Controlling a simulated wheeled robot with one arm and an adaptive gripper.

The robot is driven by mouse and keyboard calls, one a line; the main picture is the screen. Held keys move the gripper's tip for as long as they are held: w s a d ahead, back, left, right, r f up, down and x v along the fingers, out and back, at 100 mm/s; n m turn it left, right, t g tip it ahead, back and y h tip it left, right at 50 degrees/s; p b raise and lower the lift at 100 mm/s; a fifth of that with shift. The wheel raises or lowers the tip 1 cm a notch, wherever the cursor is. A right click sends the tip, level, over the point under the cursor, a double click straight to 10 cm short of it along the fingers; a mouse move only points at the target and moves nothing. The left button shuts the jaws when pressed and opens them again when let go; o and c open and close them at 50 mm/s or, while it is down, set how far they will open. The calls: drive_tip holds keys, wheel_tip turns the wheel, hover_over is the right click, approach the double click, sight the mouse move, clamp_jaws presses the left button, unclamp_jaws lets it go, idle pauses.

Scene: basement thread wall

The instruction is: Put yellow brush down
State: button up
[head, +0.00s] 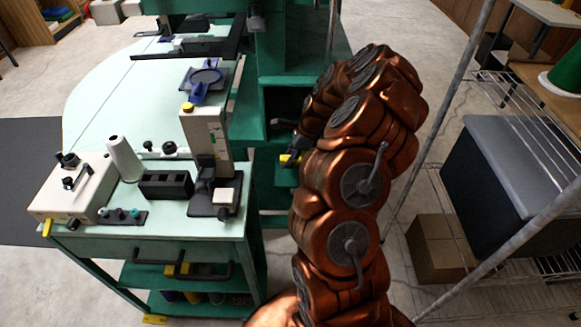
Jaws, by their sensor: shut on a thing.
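My gripper (291,152) is a small dark shape at the far end of my copper-coloured arm, partly hidden behind it. It is shut on a yellow thing (289,160), which I take to be the yellow brush; only a small patch of it shows. The gripper is just right of the green bench's upright, in front of the green shelving (280,178). I cannot tell whether the brush touches a surface.
The pale bench top (135,205) at left holds a white cone (124,158), a black box (166,186) and a cream machine (75,190).

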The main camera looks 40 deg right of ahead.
sight(300, 157)
wheel_tip(300, 157, down, 3)
drive_tip(key=shift+f, duration=0.15)
drive_tip(key=shift+f+p, duration=0.7)
drive_tip(key=shift+f, duration=0.1)
drive_tip(key=shift+f, duration=0.1)
drive_tip(key=o, duration=1)
drive_tip(key=shift+f+b, duration=0.15)
drive_tip(key=shift+b, duration=0.15)
drive_tip(key=shift+f+b, duration=0.15)
drive_tip(key=shift+b, duration=0.25)
drive_tip(key=v, duration=0.8)
drive_tip(key=shift+s+b, duration=0.15)
drive_tip(key=shift+b, duration=0.2)
